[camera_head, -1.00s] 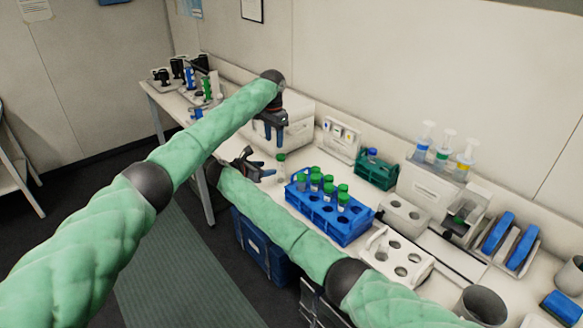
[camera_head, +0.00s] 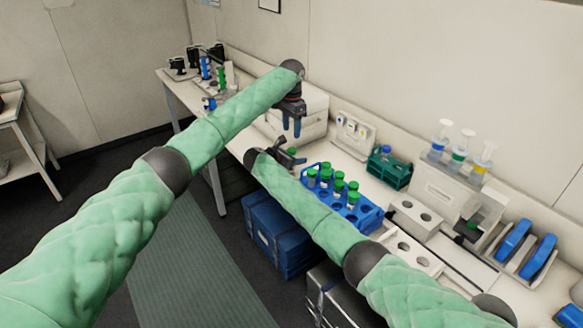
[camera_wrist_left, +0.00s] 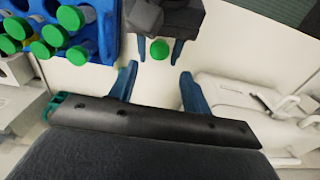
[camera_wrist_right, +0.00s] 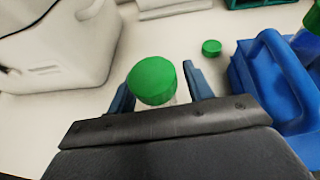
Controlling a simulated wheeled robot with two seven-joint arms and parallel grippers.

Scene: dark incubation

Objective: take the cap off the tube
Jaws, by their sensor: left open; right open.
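A clear tube with a green cap (camera_wrist_right: 153,80) is between the fingers of my right gripper (camera_wrist_right: 158,90) in the right wrist view. That gripper is open around it; I cannot tell whether the fingers touch it. The cap also shows in the head view (camera_head: 292,151) and in the left wrist view (camera_wrist_left: 160,49). What the tube's lower end rests on is hidden. My left gripper (camera_head: 292,127) is open and empty, pointing down above the tube. Its fingers (camera_wrist_left: 157,88) also show in the left wrist view, apart from the cap.
A blue rack (camera_head: 368,214) with several green-capped tubes stands right of the tube. A small green disc (camera_wrist_right: 211,47), which looks like a loose cap, lies on the bench. A white box (camera_head: 312,105) stands behind, and a green rack (camera_head: 390,170) farther right.

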